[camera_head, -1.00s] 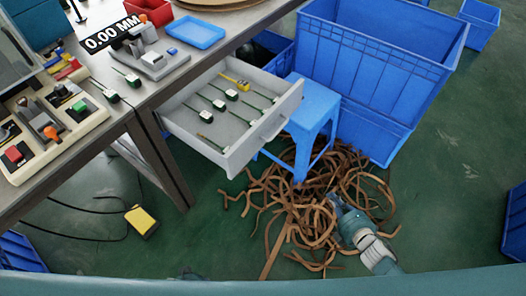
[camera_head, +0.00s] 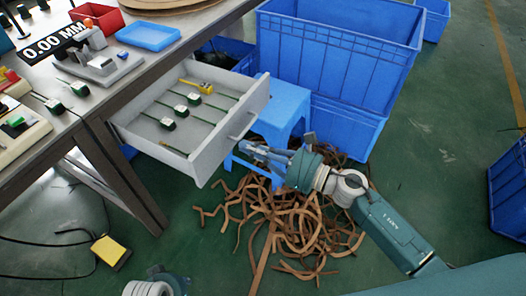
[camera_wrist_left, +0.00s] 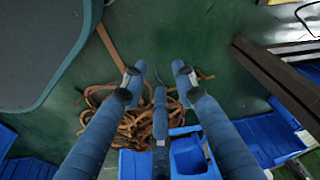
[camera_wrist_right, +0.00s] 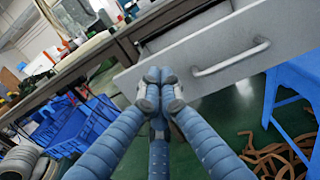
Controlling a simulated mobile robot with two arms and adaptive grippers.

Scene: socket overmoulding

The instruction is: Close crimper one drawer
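The grey-white drawer (camera_head: 203,157) is pulled out from under the workbench, with several green-and-white items and a yellow one inside. Its front, with a metal handle (camera_wrist_right: 232,60), shows in the right wrist view. My right gripper (camera_head: 248,148) is close to the drawer front, near the handle. In the right wrist view its fingers (camera_wrist_right: 158,82) are together, empty, and to the left of the handle; I cannot tell whether they touch the front. My left gripper (camera_wrist_left: 158,78) is open and empty, over the floor in the left wrist view.
A blue stool (camera_head: 280,106) stands close to the drawer front. Large blue crates (camera_head: 335,60) are behind it. Brown strips (camera_head: 285,215) lie tangled on the floor. The workbench leg (camera_head: 125,180) is left of the drawer.

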